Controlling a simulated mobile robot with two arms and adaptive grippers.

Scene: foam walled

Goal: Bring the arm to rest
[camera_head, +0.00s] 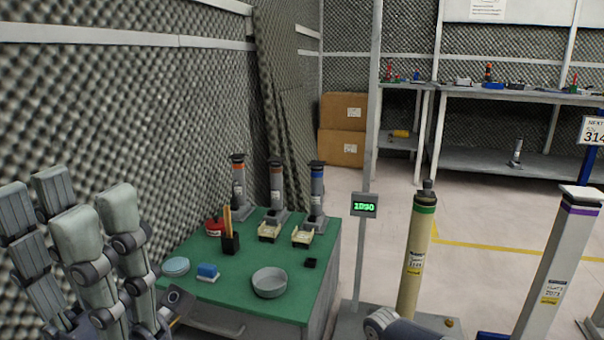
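My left gripper (66,208) is raised at the left edge of the head view, with its thick grey-green fingers pointing up. The fingers stand apart in two groups with a gap between them, and I see nothing held there. It is in front of the foam wall and to the left of the green-topped table (232,262). My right gripper is not in view. A rounded grey piece at the bottom edge looks like part of my own body.
Floor is open (480,215) before the far bench.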

